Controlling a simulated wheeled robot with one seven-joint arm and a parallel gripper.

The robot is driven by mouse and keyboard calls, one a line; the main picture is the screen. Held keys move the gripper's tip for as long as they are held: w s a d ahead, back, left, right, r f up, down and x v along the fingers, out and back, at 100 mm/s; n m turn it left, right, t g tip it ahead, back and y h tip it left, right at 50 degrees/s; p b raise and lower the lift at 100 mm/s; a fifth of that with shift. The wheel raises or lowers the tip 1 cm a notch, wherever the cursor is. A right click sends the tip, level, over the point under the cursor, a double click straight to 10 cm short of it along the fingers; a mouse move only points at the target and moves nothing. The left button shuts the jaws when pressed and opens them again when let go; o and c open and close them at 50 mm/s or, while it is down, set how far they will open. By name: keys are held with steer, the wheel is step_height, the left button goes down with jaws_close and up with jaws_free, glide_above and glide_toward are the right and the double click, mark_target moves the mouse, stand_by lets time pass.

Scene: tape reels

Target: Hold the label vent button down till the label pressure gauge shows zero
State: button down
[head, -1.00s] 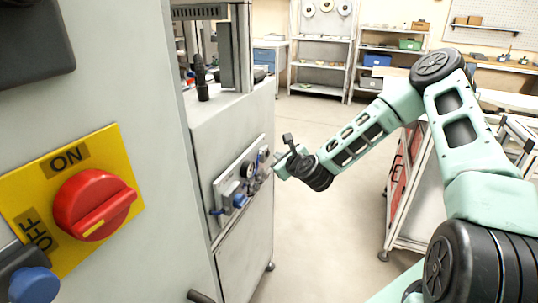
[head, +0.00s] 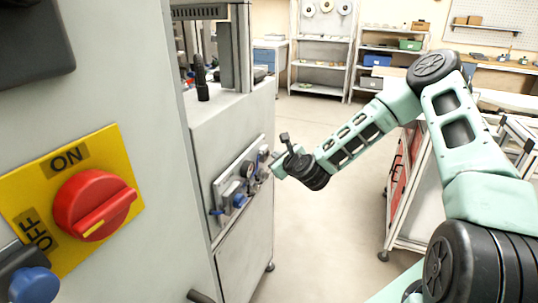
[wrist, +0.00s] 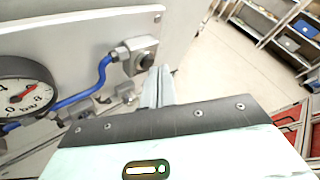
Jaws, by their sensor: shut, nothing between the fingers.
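The pressure gauge (wrist: 25,95) is at the left edge of the wrist view, a white dial with a red needle. The needle is visible, but I cannot read its value surely. A grey valve block (wrist: 136,54) with a dark round button (wrist: 147,62) sits at the panel's edge; I take this as the vent button. My gripper (wrist: 158,76) is shut and empty, its fingertips close beside the button. I cannot tell whether they touch it. In the head view, my gripper (head: 277,170) is at the right end of the valve panel (head: 219,190).
Blue tubing (wrist: 88,88) runs from the gauge side to the valve block. A large red rotary switch (head: 93,205) is on the near cabinet at left. The floor between is clear.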

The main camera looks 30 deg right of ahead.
steer(key=shift+w+a, duration=0.25)
steer(key=shift+w, duration=0.05)
stand_by(1.4)
stand_by(1.9)
steer(key=shift+s+d, duration=0.5)
steer(key=shift+s, duration=0.1)
steer(key=shift+s, duration=0.1)
steer(key=shift+s+d, duration=0.8)
steer(key=shift+s, duration=0.15)
steer(key=shift+s+d, duration=0.75)
steer(key=shift+s, duration=0.2)
